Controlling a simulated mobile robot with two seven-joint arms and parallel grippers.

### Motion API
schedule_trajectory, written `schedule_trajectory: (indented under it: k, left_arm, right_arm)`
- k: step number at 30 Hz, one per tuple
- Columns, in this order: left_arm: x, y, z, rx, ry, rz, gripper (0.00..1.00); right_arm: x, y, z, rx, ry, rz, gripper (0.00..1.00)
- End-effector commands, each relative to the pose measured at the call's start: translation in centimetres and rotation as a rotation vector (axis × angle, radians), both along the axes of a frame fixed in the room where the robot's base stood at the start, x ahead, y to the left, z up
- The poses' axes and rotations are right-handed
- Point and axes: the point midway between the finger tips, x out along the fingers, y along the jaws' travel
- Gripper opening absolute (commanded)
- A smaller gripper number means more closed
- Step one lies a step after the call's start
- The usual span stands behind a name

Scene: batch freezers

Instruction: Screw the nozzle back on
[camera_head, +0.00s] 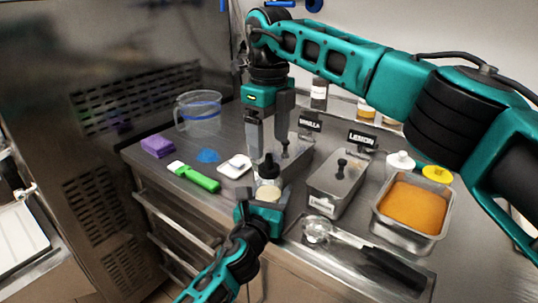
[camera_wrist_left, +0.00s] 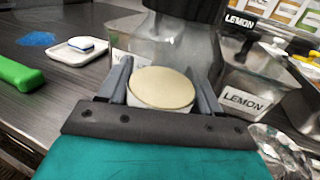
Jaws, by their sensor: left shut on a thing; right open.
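My left gripper (camera_head: 266,203) is shut on a squeeze bottle at the counter's front edge. The bottle (camera_head: 268,191) has a pale cream lower part, which also shows between the fingers in the left wrist view (camera_wrist_left: 160,88). A black nozzle (camera_head: 268,168) is at the top of the bottle, roughly upright; I cannot tell whether it is threaded on. My right gripper (camera_head: 269,150) is open and points down above the bottle, with its fingers on either side of the nozzle tip. Whether they touch it is unclear.
A lemon tub (camera_head: 322,203) and a metal pan of orange mix (camera_head: 413,208) stand at right, behind a tray with a scoop (camera_head: 317,230). A green-handled brush (camera_head: 198,178), white dish (camera_head: 235,166), purple sponge (camera_head: 157,147) and clear jug (camera_head: 199,118) are at left.

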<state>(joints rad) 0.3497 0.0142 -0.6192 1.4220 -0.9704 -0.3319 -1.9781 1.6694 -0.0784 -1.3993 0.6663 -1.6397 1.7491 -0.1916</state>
Motion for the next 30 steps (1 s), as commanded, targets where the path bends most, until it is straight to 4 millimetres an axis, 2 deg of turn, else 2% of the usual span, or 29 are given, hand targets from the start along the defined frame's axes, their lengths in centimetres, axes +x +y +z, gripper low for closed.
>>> schedule_trajectory:
  k: [3, 9, 14, 22, 23, 30]
  left_arm:
    - [0.0, 0.0, 0.0, 0.0, 0.001, 0.0, 0.0]
    - [0.0, 0.0, 0.0, 0.0, 0.001, 0.0, 0.0]
    - [0.0, 0.0, 0.0, 0.0, 0.0, 0.0, 0.0]
    - [0.0, 0.0, 0.0, 0.0, 0.0, 0.0, 0.0]
    - [0.0, 0.0, 0.0, 0.0, 0.0, 0.0, 0.66]
    - [0.0, 0.0, 0.0, 0.0, 0.0, 0.0, 0.89]
  right_arm:
    - [0.0, 0.1, 2.8, 0.001, -0.003, -0.001, 0.76]
    - [0.0, 0.1, 5.4, 0.0, -0.001, 0.001, 0.76]
    - [0.0, 0.0, 6.2, 0.001, 0.001, 0.0, 0.76]
    - [0.0, 0.0, 6.3, 0.001, 0.001, 0.001, 0.76]
    - [0.0, 0.0, 6.3, 0.001, 0.001, 0.001, 0.76]
    - [0.0, 0.0, 6.2, 0.001, 0.001, 0.001, 0.76]
